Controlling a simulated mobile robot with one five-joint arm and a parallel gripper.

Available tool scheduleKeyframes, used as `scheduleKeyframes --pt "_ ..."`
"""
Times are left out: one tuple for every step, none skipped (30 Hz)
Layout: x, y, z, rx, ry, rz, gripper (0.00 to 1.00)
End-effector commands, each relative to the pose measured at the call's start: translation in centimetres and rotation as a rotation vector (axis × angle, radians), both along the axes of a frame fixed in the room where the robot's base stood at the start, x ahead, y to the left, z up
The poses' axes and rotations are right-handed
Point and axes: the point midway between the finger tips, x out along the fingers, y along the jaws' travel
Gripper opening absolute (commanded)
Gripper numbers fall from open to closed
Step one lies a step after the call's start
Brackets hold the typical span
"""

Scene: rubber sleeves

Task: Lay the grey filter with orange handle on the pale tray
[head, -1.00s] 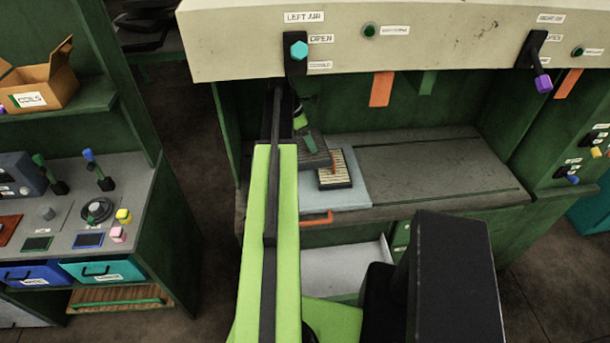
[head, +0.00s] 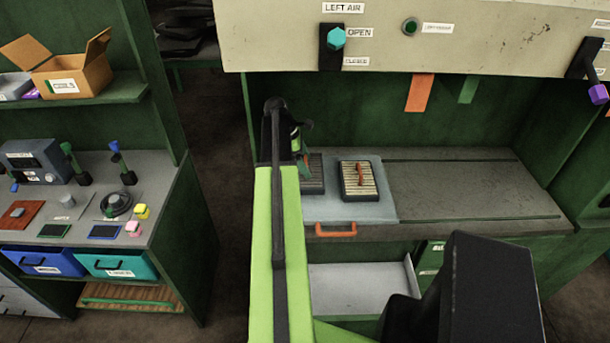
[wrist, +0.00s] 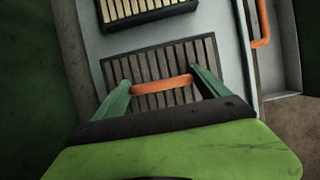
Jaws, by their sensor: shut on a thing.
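The grey filter (head: 314,176) has dark slats and an orange handle (wrist: 162,86). It lies over the left part of the pale tray (head: 345,210), partly hidden by my arm in the head view. My gripper (wrist: 162,88) is shut on the orange handle, one green finger at each end. In the wrist view, the grey filter (wrist: 150,65) looks level and has pale tray surface around it. I cannot tell if it touches the tray or hangs just above.
A second filter (head: 360,182), cream-slatted with an orange handle, lies on the tray to the right, apart from the grey one. An orange pull handle (head: 336,230) is at the bench front, above a white surface (head: 362,288). The bench top (head: 460,190) on the right is clear.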

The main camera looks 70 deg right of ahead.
Motion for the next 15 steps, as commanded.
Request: scheduleKeyframes --pt "0.0 0.0 -0.3 0.000 0.000 0.000 0.12" --pt "0.0 0.0 -0.7 0.000 0.000 0.000 0.12" --pt "0.0 0.0 -1.3 0.000 0.000 0.000 0.12" --pt "0.0 0.0 -1.9 0.000 0.000 0.001 0.12" --pt "0.0 0.0 -2.4 0.000 0.000 0.001 0.12" --pt "0.0 0.0 -3.2 0.000 0.000 0.001 0.12" --pt "0.0 0.0 -3.7 0.000 0.000 0.001 0.12" --pt "0.0 0.0 -4.1 0.000 0.000 0.001 0.12" --pt "0.0 0.0 -4.4 -0.001 0.000 0.001 0.12" --pt "0.0 0.0 -4.4 -0.001 0.000 0.001 0.12" --pt "0.0 0.0 -4.2 0.000 0.000 0.002 0.12" --pt "0.0 0.0 -4.0 0.000 0.000 0.002 0.12" --pt "0.0 0.0 -3.9 0.000 0.000 0.002 0.12" --pt "0.0 0.0 -3.9 0.000 0.000 0.002 0.12" --pt "0.0 0.0 -3.9 0.000 0.000 0.002 0.12"
